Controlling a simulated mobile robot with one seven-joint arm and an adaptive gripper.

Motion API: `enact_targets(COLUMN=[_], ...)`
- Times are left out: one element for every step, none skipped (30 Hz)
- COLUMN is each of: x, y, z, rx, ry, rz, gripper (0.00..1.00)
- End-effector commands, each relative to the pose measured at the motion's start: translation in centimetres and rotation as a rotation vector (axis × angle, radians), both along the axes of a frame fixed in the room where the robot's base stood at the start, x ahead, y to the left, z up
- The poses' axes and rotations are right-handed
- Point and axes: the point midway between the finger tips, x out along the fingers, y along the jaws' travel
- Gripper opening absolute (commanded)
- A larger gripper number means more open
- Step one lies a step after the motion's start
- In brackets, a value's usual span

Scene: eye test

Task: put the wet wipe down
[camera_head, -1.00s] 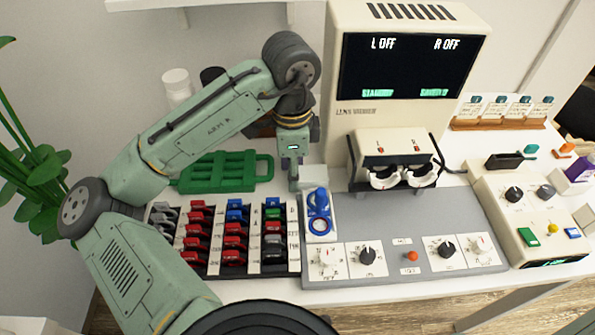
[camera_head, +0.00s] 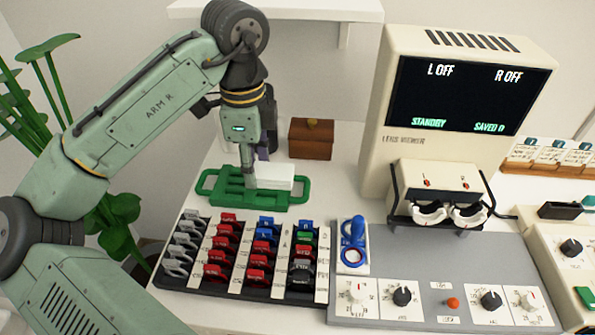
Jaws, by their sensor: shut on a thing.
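A white, flat, block-like thing (camera_head: 274,176), which I take to be the wet wipe, is at my gripper's fingertips, over the green tray with handles (camera_head: 211,196). My gripper (camera_head: 250,172) points down and is shut on it. The fingers hide its left end. I cannot tell whether its underside touches the tray.
A rack of red, blue and grey lens pieces (camera_head: 233,285) stands in front of the tray. A blue ring holder (camera_head: 352,262) and a grey knob panel (camera_head: 452,262) are to the right. The lens viewer (camera_head: 402,160) rises behind. A brown box (camera_head: 312,141) stands behind the tray.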

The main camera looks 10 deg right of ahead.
Motion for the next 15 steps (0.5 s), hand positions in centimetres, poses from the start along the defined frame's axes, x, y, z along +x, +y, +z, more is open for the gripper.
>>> enact_targets(x=[0.3, 0.5, 0.7, 0.9, 1.0, 1.2, 1.3, 1.4, 1.5, 1.5, 1.5, 1.6, 1.6, 1.6, 1.6], y=[1.3, 1.9, 2.6, 3.2, 3.6, 4.1, 4.4, 4.7, 5.0, 5.2, 5.3, 5.5, 5.5, 5.6, 5.6], z=[-0.2, -0.2, -0.2, -0.1, -0.1, -0.1, -0.1, -0.1, -0.1, 0.0, 0.0, 0.0, 0.0, 0.0, 0.0], rx=[0.001, 0.000, 0.000, 0.000, 0.000, 0.000, 0.000, 0.001, 0.001, 0.001, 0.001, 0.001, 0.001, 0.001, 0.001], ry=[0.000, 0.000, 0.000, 0.000, 0.000, 0.000, 0.000, 0.000, 0.000, 0.000, 0.000, 0.000, 0.000, 0.000, 0.000], rz=[0.006, 0.007, 0.005, 0.004, 0.004, 0.003, 0.003, 0.003, 0.001, 0.000, 0.000, -0.001, -0.001, -0.002, -0.002], gripper=[0.24, 0.24, 0.24, 0.24, 0.24, 0.24, 0.24, 0.24, 0.24, 0.24, 0.24, 0.24, 0.24, 0.24, 0.24])
